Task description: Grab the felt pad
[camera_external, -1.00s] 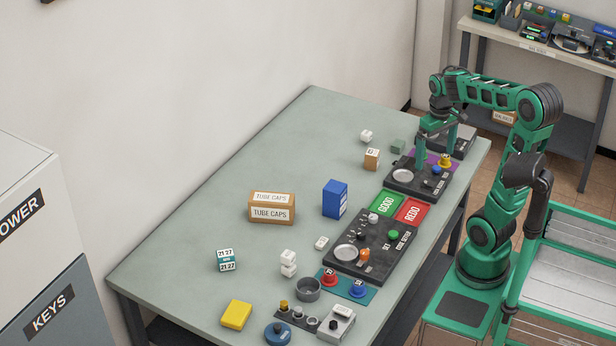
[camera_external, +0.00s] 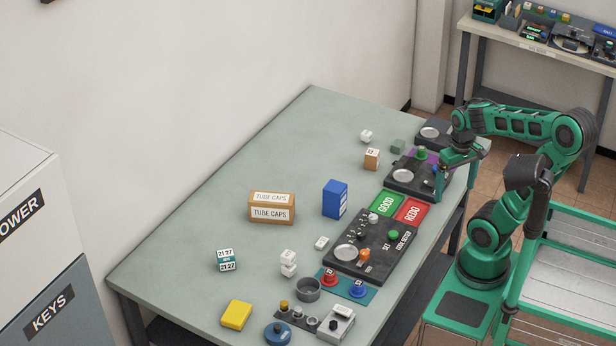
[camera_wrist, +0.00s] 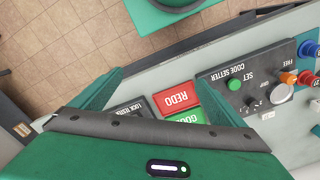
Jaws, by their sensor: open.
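No thing in view is labelled as a felt pad. A flat yellow block (camera_external: 236,315) lies near the front of the table and looks the most like a pad, but I cannot be sure. A small grey-green block (camera_external: 398,146) sits at the far end. My gripper (camera_external: 441,180) is at the table's right edge, beside the far black panel (camera_external: 402,181), far from the yellow block. In the wrist view my gripper (camera_wrist: 157,77) has its fingers spread apart with nothing held between them. The yellow block is not in the wrist view.
The code setter panel (camera_external: 370,242), green GOOD plate (camera_external: 386,204) and red REDO plate (camera_external: 411,211) line the table's right side. A blue box (camera_external: 335,198) and tube caps boxes (camera_external: 271,207) stand mid-table. The table's back left (camera_external: 270,145) is clear.

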